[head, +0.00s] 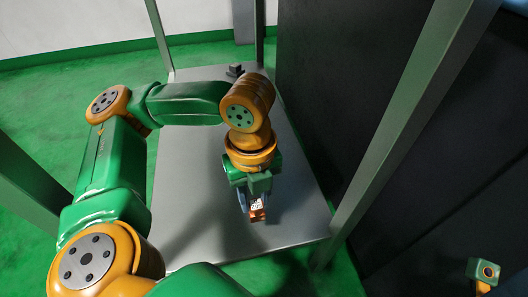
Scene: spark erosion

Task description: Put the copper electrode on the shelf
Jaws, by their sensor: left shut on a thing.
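The copper electrode (257,214) is a small orange-brown block with a pale part above it. It is between the fingertips of my left gripper (256,204), which is shut on it. The gripper points down over the near part of a grey shelf (205,240). I cannot tell whether the electrode touches the shelf surface or hangs just above it. The gripper body hides part of the electrode.
Green-grey posts (405,130) stand at the shelf's corners. A dark panel (330,75) rises along its right side. A small dark object (235,70) lies at the shelf's far edge. The shelf surface left of my gripper is clear.

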